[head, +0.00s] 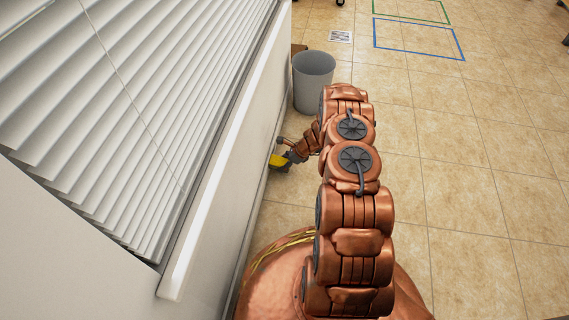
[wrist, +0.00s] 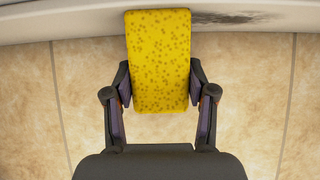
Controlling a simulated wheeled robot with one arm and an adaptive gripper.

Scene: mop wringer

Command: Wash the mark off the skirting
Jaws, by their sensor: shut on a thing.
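My gripper (wrist: 160,92) is shut on a yellow sponge (wrist: 158,50) with darker spots, gripped by its two sides. In the wrist view the sponge's far end reaches the pale skirting (wrist: 85,22) along the wall; I cannot tell for sure whether it touches. A dark smudged mark (wrist: 228,18) is on the skirting just right of the sponge's far end. Part of the mark may be hidden behind the sponge. In the head view the sponge (head: 277,162) is low beside the wall, with my gripper (head: 284,158) at it. The mark cannot be made out there.
A grey bin (head: 312,80) stands by the wall beyond my arm. A window sill (head: 215,170) with white blinds (head: 130,110) juts out at the left above the skirting. The tiled floor (head: 460,180) to the right is clear, with blue and green floor outlines farther off.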

